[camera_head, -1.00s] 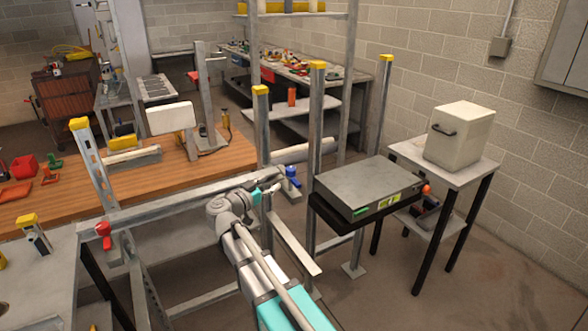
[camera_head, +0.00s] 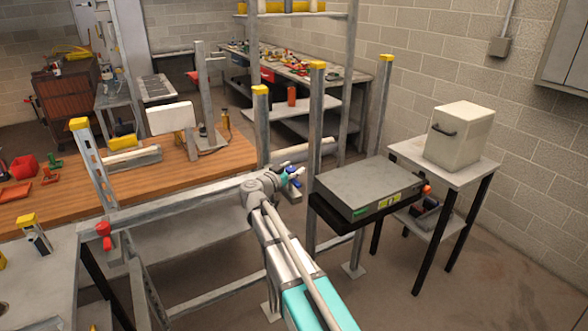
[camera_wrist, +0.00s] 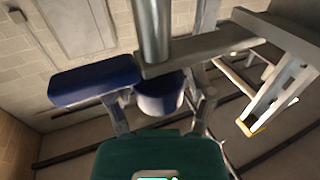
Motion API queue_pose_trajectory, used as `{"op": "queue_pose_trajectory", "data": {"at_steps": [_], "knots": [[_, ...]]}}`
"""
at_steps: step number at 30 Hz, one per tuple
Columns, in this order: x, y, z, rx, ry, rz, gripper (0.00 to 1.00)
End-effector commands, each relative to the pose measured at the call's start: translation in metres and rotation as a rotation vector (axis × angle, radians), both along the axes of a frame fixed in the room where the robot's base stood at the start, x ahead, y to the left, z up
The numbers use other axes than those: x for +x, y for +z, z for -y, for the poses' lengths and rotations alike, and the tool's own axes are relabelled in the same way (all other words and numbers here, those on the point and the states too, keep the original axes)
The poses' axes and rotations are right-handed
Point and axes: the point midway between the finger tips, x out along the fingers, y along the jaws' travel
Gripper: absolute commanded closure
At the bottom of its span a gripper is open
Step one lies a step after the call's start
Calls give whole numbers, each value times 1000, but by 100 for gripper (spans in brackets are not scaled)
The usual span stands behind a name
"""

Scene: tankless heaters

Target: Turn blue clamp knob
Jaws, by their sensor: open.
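The blue clamp knob (camera_head: 296,183) sits at the right end of the horizontal metal rail, partly hidden by my gripper in the head view. My gripper (camera_head: 289,173) is open and right at the knob. In the wrist view, its fingers lie on either side of the round blue part; I cannot tell whether they touch it.
A grey box (camera_head: 368,187) on a dark shelf stands close to the right of my gripper. Upright metal posts (camera_head: 316,110) with yellow caps rise behind. A red clamp knob (camera_head: 104,230) is at the rail's left end. A wooden bench (camera_head: 170,175) lies behind the rail.

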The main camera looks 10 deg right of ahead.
Motion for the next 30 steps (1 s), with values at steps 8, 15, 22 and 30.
{"op": "queue_pose_trajectory", "data": {"at_steps": [8, 15, 22, 30], "knots": [[1, 0, 2, 0, -1, 0, 31], [1, 0, 2, 0, -1, 0, 64], [1, 0, 2, 0, -1, 0, 100], [0, 0, 2, 0, 19, 0, 100]]}}
